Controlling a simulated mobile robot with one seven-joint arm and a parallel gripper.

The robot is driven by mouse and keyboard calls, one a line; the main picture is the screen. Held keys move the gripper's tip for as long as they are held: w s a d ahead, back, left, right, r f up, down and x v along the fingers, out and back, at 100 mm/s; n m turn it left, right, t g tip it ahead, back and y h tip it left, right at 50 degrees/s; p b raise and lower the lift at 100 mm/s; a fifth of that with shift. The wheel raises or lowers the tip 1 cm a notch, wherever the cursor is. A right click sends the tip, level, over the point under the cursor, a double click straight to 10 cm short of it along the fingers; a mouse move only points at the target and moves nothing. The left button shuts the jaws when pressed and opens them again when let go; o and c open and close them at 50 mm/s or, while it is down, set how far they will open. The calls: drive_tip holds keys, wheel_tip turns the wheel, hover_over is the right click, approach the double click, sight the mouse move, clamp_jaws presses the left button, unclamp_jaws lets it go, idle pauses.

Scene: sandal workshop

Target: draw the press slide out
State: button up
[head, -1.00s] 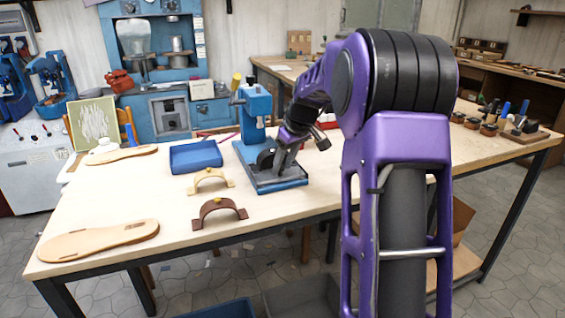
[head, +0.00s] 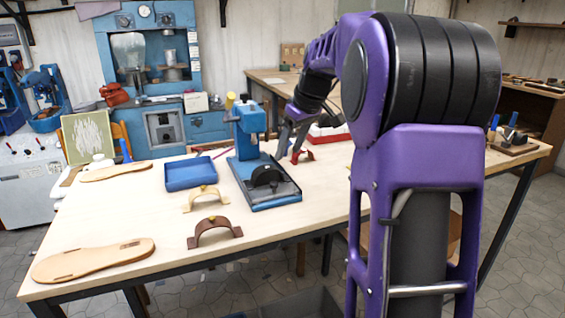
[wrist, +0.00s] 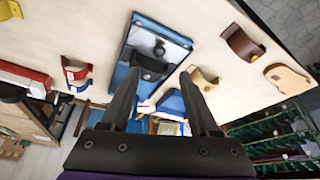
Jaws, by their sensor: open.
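The blue press (head: 250,135) stands on the workbench. Its low blue base (head: 285,192) reaches toward the front edge and bears a black rounded block (head: 266,176). The press also shows in the wrist view (wrist: 130,75), with the black block (wrist: 152,68) beyond my fingers. Which part is the slide, and how far out it sits, I cannot tell for sure. My gripper (head: 287,138) is just right of the press, above the bench, apart from the base. In the wrist view my gripper (wrist: 161,72) has its two fingers wide apart with nothing between them.
A blue tray (head: 190,173) lies left of the press. A tan strap piece (head: 200,198) and a brown one (head: 213,230) stand in front. A red strap piece (head: 301,157) is near my gripper. Sole pieces (head: 95,262) lie on the bench (head: 150,212) at left.

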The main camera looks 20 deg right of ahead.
drive_tip(key=v, duration=0.5)
drive_tip(key=shift+s+r+p, duration=0.1)
drive_tip(key=shift+r+p, duration=0.05)
drive_tip(key=shift+p, duration=0.2)
